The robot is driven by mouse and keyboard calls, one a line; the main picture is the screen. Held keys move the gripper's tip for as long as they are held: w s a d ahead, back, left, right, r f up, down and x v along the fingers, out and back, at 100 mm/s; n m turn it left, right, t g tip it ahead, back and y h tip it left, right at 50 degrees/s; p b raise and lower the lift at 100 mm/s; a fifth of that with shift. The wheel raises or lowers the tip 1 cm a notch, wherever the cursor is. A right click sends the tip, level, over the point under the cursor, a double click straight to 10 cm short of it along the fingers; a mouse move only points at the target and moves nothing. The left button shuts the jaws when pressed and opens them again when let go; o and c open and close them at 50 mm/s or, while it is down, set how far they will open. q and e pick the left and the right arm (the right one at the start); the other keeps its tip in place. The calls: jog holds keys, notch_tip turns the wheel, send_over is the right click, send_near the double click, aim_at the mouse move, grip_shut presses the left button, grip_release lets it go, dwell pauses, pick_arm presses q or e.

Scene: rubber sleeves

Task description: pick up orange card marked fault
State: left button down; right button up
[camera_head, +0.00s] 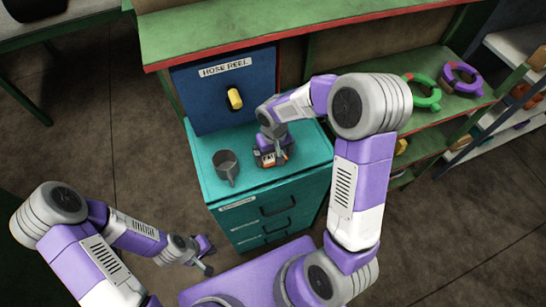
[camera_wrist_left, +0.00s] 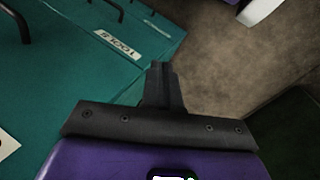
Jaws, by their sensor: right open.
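The orange card (camera_head: 268,160), partly white with dark marking too small to read, is on the teal cabinet top, largely covered by my right gripper (camera_head: 272,163). My right gripper is open and points down right over the card, with orange showing at its fingers; I cannot tell whether they touch it. My left gripper (camera_head: 208,264) hangs low in front of the cabinet, away from the card. In the left wrist view its fingers (camera_wrist_left: 163,85) are together with nothing between them.
A blue panel (camera_head: 205,95) labelled HOSE REEL with a yellow knob (camera_head: 235,98) stands behind.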

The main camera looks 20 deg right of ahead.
jog(key=c, duration=0.8)
